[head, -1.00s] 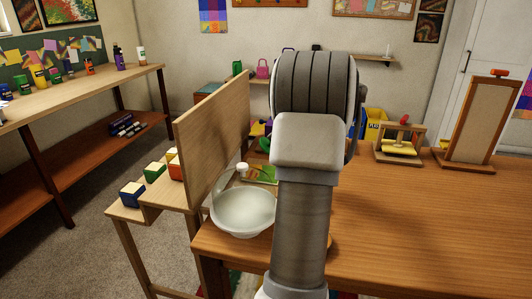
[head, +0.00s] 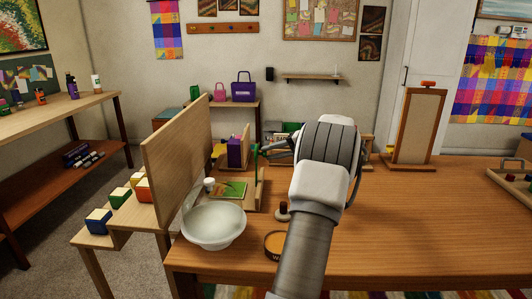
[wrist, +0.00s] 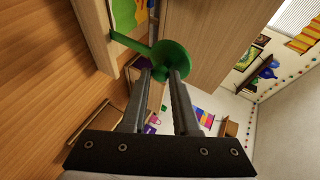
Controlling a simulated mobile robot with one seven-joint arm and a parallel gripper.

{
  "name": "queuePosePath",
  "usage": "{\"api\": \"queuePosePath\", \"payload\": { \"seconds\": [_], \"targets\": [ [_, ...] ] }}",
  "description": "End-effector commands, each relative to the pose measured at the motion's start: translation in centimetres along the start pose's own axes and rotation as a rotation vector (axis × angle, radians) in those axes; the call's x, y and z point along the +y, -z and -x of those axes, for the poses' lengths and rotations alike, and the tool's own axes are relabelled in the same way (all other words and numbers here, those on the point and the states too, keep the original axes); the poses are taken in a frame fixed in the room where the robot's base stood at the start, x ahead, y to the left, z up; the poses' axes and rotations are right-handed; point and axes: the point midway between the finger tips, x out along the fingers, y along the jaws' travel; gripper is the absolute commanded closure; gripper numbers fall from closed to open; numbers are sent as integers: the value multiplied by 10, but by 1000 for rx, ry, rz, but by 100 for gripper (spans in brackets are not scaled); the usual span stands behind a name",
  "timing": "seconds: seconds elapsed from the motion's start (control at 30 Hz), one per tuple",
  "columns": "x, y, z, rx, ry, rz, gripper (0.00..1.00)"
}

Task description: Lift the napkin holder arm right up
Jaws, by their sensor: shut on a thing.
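The napkin holder (head: 248,203) is a low wooden tray with green napkins on it, beside the white bowl in the head view. Its wooden edge (wrist: 98,38) shows at upper left in the wrist view. Its green arm (head: 255,160) stands roughly upright from the tray's right side. In the wrist view the green arm (wrist: 132,43) runs from the wooden edge to a round green knob. My gripper (wrist: 168,76) is shut on the arm at its knob end. In the head view my gripper (head: 268,151) reaches it from the right, and its fingertips are partly hidden.
A tall wooden panel (head: 178,150) stands close on the left, with a white bowl (head: 213,226) in front. A dark-knobbed object (head: 283,211) and a round wooden container (head: 275,243) are near my arm.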

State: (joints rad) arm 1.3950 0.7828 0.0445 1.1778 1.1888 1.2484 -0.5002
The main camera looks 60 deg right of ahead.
Motion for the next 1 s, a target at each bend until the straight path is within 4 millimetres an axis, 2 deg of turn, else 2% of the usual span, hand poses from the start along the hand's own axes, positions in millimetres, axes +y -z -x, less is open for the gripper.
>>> {"api": "queuePosePath", "payload": {
  "seconds": [0.03, 0.6, 0.63, 0.77, 1.0],
  "targets": [
    [17, -6, -6, -17, -18, -17, 100],
    [18, -5, -6, -18, -17, -15, 100],
    [18, -5, -6, -18, -17, -15, 66],
    [18, -5, -5, -17, -17, -15, 43],
    [16, -4, -3, -14, -15, -12, 41]
  ]
}}
